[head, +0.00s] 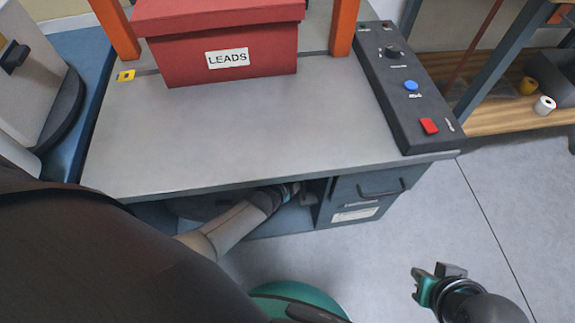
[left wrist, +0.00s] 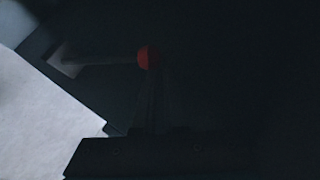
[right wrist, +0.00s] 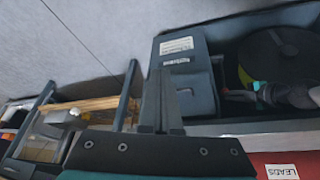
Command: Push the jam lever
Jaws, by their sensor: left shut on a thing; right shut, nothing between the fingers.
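The jam lever (left wrist: 100,60) shows in the dark left wrist view as a pale rod with a red ball knob (left wrist: 148,57). My left gripper (left wrist: 153,85) is at that knob, its dark fingers shut on it; the contact is hard to see. In the head view my left arm reaches under the bench top, and its gripper (head: 297,190) is partly hidden in shadow beside the drawer unit. My right gripper (head: 438,272) is shut and empty over the floor to the right of the bench; its fingers (right wrist: 160,90) also show in the right wrist view.
A red box marked LEADS (head: 185,60) stands on the grey bench top (head: 230,130) between orange posts. A black control panel (head: 400,90) lies at the bench's right edge. The drawer unit (head: 360,195) stands below. Floor at the right is clear.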

